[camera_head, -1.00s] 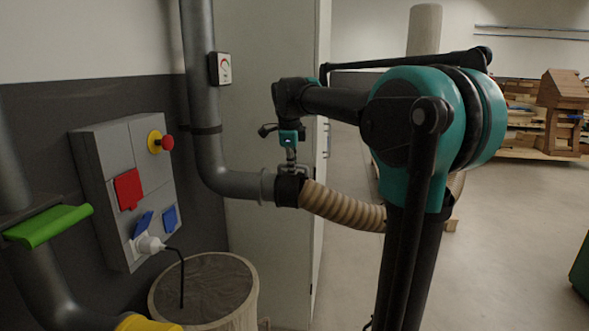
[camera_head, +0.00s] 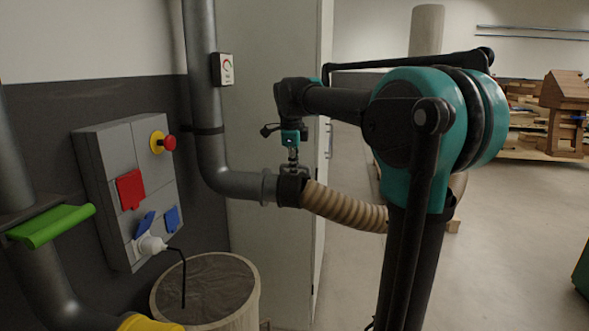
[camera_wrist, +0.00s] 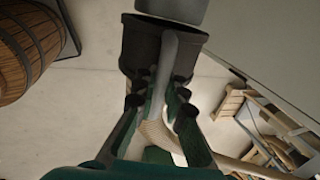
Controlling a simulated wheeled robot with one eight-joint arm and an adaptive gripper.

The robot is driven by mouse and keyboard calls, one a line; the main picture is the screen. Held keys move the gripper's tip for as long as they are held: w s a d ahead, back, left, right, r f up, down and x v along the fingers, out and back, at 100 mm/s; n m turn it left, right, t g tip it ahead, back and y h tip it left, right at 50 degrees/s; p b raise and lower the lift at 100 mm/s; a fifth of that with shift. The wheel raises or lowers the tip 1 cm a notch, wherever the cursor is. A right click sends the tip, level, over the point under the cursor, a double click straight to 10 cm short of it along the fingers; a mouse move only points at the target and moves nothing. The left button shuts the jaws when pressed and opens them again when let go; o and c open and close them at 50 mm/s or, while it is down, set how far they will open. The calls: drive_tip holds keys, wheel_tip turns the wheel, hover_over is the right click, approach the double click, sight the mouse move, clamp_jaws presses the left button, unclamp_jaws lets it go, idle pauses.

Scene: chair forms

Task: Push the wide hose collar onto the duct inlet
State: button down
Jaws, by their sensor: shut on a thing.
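The wide hose collar (camera_head: 290,191) is a black cuff on the end of a ribbed beige hose (camera_head: 345,210). My gripper (camera_head: 292,170) points down and is shut on the collar from above. The duct inlet (camera_head: 243,186) is the grey flanged end of the bent pipe. The collar sits in line with it, up against its flange. In the wrist view, the collar (camera_wrist: 160,45) is ahead of my gripper (camera_wrist: 158,92), with the grey duct (camera_wrist: 172,10) at its far side. How far the collar overlaps the inlet is hidden.
A wall panel with a red stop button (camera_head: 168,143) and a plugged-in cable is at left. A green-handled gate (camera_head: 48,226) is on another pipe. A barrel (camera_head: 205,288) stands below the duct. A tall grey cabinet (camera_head: 270,90) is behind.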

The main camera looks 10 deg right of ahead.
sight(281, 166)
drive_tip(key=shift+w+a, duration=0.35)
drive_tip(key=shift+a, duration=0.55)
idle(0.8)
drive_tip(key=shift+w+a, duration=0.1)
drive_tip(key=shift+a, duration=0.2)
drive_tip(key=shift+w+a, duration=0.35)
drive_tip(key=shift+a, duration=0.55)
idle(1.1)
drive_tip(key=c, duration=1.5)
unclamp_jaws()
